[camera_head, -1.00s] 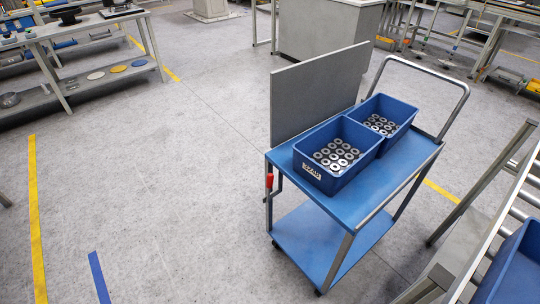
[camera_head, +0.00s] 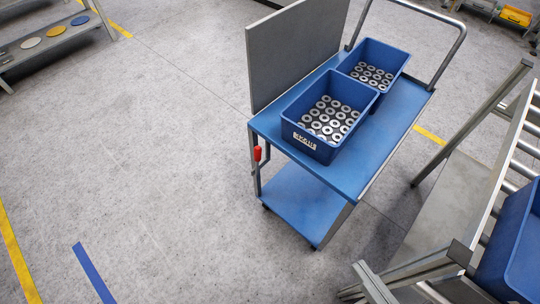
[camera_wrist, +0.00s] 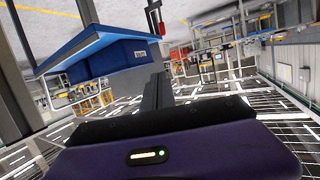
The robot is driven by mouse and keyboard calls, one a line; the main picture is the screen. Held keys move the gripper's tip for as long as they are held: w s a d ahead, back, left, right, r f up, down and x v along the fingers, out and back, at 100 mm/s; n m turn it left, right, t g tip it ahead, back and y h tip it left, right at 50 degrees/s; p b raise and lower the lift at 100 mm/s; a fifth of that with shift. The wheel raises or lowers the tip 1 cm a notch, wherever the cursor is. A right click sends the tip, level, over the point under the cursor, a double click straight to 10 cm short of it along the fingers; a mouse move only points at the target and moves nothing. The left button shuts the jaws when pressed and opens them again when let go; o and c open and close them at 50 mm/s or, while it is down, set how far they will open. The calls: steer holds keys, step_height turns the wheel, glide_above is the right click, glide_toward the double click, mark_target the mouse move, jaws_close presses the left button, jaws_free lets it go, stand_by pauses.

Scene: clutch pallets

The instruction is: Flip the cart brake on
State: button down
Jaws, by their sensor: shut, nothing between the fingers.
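The blue cart (camera_head: 385,150) stands right of centre in the head view. Its brake lever has a red handle (camera_head: 257,153) beside the near-left corner post, and the handle points upward. The wrist view looks upside down. There the cart's blue top (camera_wrist: 75,48) fills the upper left, and the red handle (camera_wrist: 162,28) shows at the top centre. My gripper (camera_wrist: 157,78) is shut and empty, its dark fingers together below the red handle in that picture, apart from it. My gripper does not show in the head view.
Two blue bins (camera_head: 305,145) of metal rings ride on the cart top, beside an upright grey panel (camera_head: 295,50). A roller conveyor (camera_head: 500,190) with a blue bin stands close on the right. The floor (camera_head: 150,150) left of the cart is clear.

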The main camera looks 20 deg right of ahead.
steer(key=w+d+f+m+b, duration=0.2)
steer(key=w+f+m+b, duration=0.3)
steer(key=f, duration=0.5)
steer(key=m+t+y+b, duration=0.3)
steer(key=m+b, duration=0.5)
steer(key=m, duration=0.4)
glide_toward(258, 161)
steer(key=d, duration=0.1)
steer(key=s+d+r, duration=0.1)
steer(key=d+r, duration=0.1)
steer(key=shift+s+d+r, duration=0.2)
steer(key=shift+s+d, duration=0.1)
steer(key=shift+d, duration=0.05)
steer(key=w+a+p, duration=0.1)
steer(key=w, duration=0.9)
steer(key=shift+a, duration=0.35)
